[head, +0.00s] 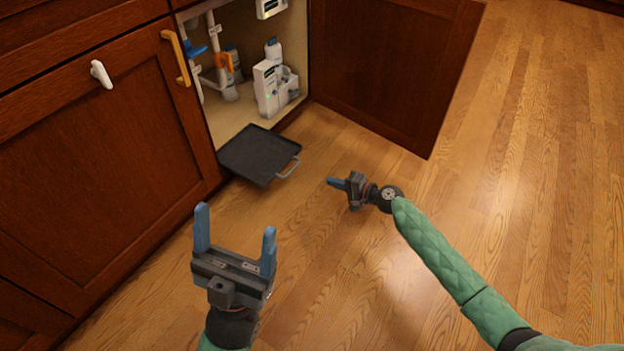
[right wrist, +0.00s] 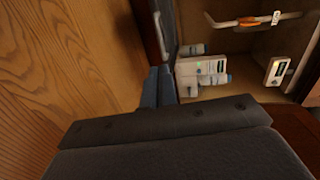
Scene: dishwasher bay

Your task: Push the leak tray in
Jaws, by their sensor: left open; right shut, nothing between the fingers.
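The leak tray (head: 258,152) is a flat black tray that sticks out of the open cabinet under the sink, over the floor. Its grey bar handle (head: 289,168) is on the side facing away from the cabinet. My right gripper (head: 336,183) is shut and empty, to the right of the handle and apart from it in the head view. In the right wrist view its blue fingers (right wrist: 158,88) are together, with the dark tray edge (right wrist: 169,25) beyond them. My left gripper (head: 235,228) is open and empty, nearer the camera than the tray.
The cabinet door (head: 390,65) stands open to the right. Inside the cabinet are a white box (head: 268,88), bottles (head: 273,50) and white pipes (head: 218,45). A closed door with an orange handle (head: 176,58) is at left. The wooden floor around my right arm is clear.

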